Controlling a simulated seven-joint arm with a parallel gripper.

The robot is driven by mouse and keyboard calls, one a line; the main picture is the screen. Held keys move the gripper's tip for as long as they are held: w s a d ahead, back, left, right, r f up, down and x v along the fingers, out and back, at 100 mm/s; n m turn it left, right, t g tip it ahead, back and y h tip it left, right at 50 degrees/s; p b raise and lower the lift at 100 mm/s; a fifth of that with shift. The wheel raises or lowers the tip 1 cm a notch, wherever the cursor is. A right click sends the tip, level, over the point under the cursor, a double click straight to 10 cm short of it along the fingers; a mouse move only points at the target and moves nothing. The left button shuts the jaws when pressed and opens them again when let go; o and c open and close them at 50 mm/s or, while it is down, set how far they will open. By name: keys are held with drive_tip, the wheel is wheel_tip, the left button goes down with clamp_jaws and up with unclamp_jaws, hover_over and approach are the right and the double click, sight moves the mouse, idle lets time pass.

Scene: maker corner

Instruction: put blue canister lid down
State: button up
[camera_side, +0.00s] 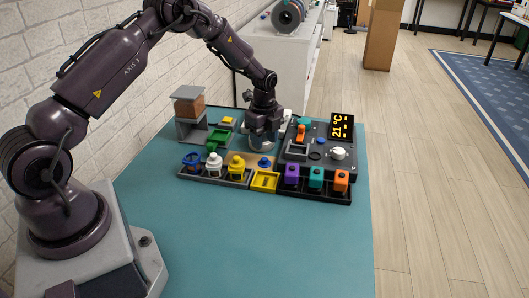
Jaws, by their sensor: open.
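My gripper (262,124) points down at the back of the teal table and is open. Its fingertips are too small to make out clearly. Directly below it stands a pale grey, canister-like body (263,140), and I cannot tell whether the fingers touch it. A small blue lid-like piece with a knob (264,162) sits just in front of that body, at the row of holders. I cannot tell for certain which blue piece is the canister lid.
White (214,163) and yellow (236,167) knobbed pieces stand between the blue ones. A yellow tray (265,181) and purple, teal and orange blocks (316,178) continue the row. A dark control panel (320,150) stands right, a grey stand (190,119) left. The table front (260,235) is clear.

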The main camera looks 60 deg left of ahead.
wheel_tip(320, 180, up, 5)
wheel_tip(320, 180, up, 10)
drive_tip(key=n+t, duration=0.1)
drive_tip(key=n, duration=0.2)
hover_over(265, 158)
drive_tip(key=s+d, duration=0.2)
drive_tip(key=d, duration=0.2)
drive_tip(key=s+d+r+n+t, duration=0.2)
drive_tip(key=s+d+r+n, duration=0.25)
drive_tip(key=s+r, duration=0.4)
drive_tip(key=s+d+r+n+t, duration=0.1)
drive_tip(key=s+d+r+n, duration=0.1)
drive_tip(key=s, duration=0.6)
drive_tip(key=s+d+r+n+t, duration=0.1)
drive_tip(key=s+d+r+n, duration=0.1)
drive_tip(key=s+d+n, duration=0.3)
drive_tip(key=s+n, duration=0.2)
drive_tip(key=s, duration=0.1)
drive_tip(key=shift+s+r+t, duration=0.3)
drive_tip(key=shift+s+r, duration=0.1)
